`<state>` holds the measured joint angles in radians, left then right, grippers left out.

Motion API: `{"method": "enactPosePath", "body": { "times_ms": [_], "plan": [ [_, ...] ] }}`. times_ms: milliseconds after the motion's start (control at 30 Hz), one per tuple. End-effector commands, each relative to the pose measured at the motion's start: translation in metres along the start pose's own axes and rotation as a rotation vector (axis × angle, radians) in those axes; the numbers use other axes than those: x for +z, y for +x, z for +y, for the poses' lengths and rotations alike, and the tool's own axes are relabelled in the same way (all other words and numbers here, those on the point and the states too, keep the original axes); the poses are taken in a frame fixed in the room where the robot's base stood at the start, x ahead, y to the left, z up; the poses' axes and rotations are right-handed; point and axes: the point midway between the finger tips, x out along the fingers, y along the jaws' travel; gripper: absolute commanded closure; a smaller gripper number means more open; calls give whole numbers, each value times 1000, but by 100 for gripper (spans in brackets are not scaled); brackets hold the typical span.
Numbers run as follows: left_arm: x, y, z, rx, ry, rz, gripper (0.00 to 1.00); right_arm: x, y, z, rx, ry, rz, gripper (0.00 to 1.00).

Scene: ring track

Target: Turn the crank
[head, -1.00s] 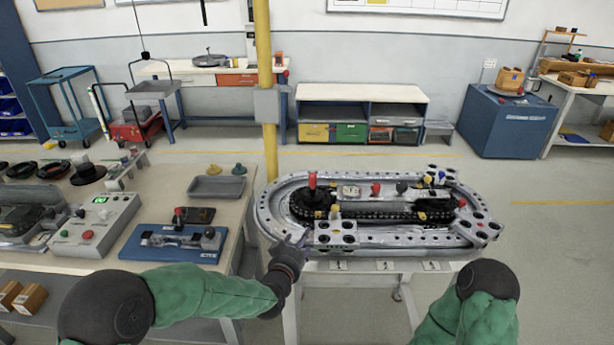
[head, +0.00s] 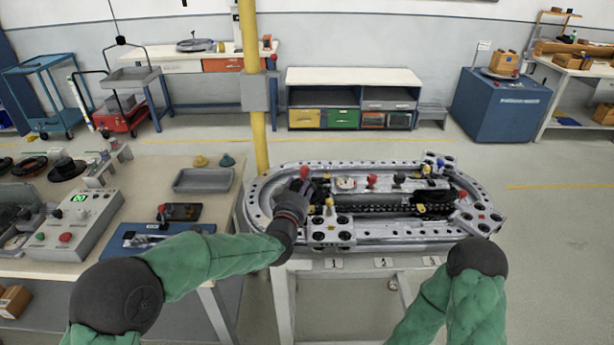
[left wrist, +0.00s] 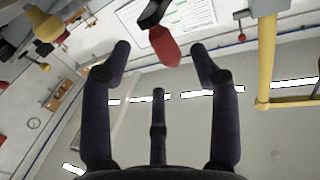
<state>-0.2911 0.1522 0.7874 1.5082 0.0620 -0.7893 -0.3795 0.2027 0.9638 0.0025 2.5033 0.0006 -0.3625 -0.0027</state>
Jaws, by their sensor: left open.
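The ring track (head: 270,185) is a grey metal oval on a stand. The crank's red knob (head: 305,171) stands up at the track's left end. My left gripper (head: 299,188) is open right at this knob and hides the crank's lower part. In the left wrist view, the red knob (left wrist: 165,46) on a black stem shows between the open fingertips, at the upper middle. I cannot tell whether any finger touches it. Of my right arm, only a green sleeve and dark joint show; its gripper is out of view.
Another red knob (head: 372,179) and several small parts stand along the track's middle. A workbench (head: 150,172) with a control box (head: 85,222), a blue fixture (head: 128,237) and a grey tray (head: 203,180) is on the left. A yellow post (head: 256,130) rises behind the track. Floor is clear at right.

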Motion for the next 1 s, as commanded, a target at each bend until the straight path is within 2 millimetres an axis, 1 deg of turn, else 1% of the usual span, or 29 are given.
{"method": "enactPosePath", "body": {
  "times_ms": [33, 100, 300, 500, 767, 800, 867, 900, 967, 1000],
  "plan": [
    [2, 9, 0, 0, 0, 1, 39, 0, 4, 1, 0, 0, 0, 100],
    [2, 20, 0, 0, 0, 1, 39, 0, 6, 2, 0, 0, 0, 100],
    [1, 43, 0, 0, -1, 0, 39, 0, 11, 4, 0, 0, 0, 100],
    [0, 52, 0, -1, -1, 0, 39, -1, 12, 4, 0, 0, 0, 100],
    [0, 54, 0, 0, -1, 0, 39, -1, 12, 4, 0, 0, 0, 100],
    [0, 54, 0, 0, -1, 0, 42, -1, 12, 4, 0, 0, 0, 100],
    [0, 54, 0, 0, -1, 0, 59, -1, 12, 4, 0, 0, 0, 100],
    [0, 54, 0, 0, -1, 0, 70, -1, 12, 4, 0, 0, 0, 100],
    [0, 53, 0, 0, -1, 0, 87, -1, 12, 4, 0, 0, 0, 100],
    [0, 53, 0, 0, -1, 0, 98, -1, 12, 4, 0, 0, 0, 100]
  ]
}}
